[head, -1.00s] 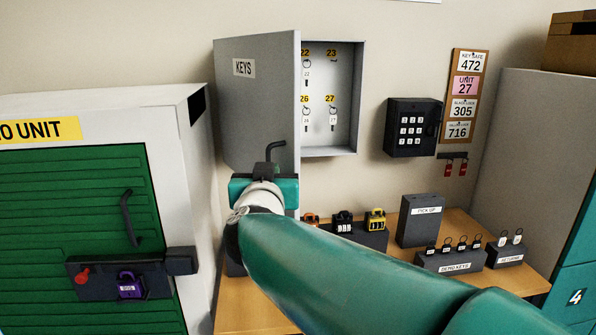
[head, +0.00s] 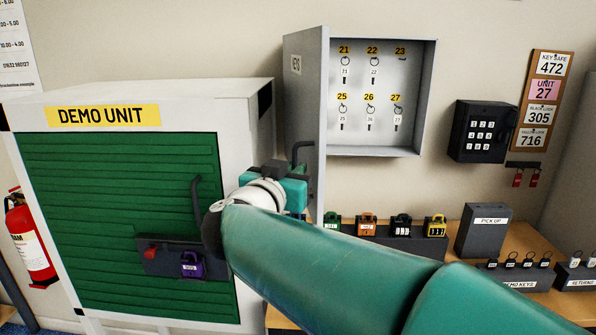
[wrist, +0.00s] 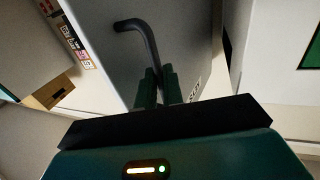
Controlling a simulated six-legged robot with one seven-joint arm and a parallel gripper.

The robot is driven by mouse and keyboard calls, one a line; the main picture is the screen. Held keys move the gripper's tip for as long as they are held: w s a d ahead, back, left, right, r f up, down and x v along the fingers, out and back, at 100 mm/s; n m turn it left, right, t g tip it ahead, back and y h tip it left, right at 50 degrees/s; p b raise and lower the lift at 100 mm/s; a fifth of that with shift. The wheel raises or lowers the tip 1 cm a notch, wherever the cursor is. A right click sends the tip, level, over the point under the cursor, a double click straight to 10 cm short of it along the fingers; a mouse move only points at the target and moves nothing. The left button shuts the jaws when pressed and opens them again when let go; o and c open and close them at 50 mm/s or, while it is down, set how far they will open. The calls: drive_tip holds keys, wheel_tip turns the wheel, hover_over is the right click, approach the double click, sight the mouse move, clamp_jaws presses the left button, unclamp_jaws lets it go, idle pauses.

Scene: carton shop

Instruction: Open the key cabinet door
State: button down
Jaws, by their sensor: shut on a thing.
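The key cabinet (head: 430,100) hangs on the wall with its grey door (head: 306,75) swung wide open to the left, seen nearly edge-on in the head view. Keys hang on numbered hooks inside. The door's black bent handle (head: 302,152) sticks up beside my gripper (head: 292,172). In the wrist view the handle (wrist: 136,25) runs down between the two fingers of my gripper (wrist: 158,85), which are shut on it. The door face (wrist: 105,40) fills much of the wrist view. My arm hides part of the space below the door.
The demo unit (head: 100,180) with a green shutter stands to the left, close to my gripper. A desk (head: 460,250) below carries several padlocks, a pick-up box (head: 483,230) and key holders. A key safe (head: 480,130) is on the wall right of the cabinet.

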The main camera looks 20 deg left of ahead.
drive_tip(key=shift+w+r, duration=0.1)
drive_tip(key=c, duration=1.5)
unclamp_jaws()
drive_tip(key=shift+w, duration=0.15)
drive_tip(key=shift+c, duration=0.2)
drive_tip(key=shift+s, duration=0.25)
drive_tip(key=s, duration=1.3)
drive_tip(key=shift+s+d, duration=0.3)
drive_tip(key=shift+d, duration=0.1)
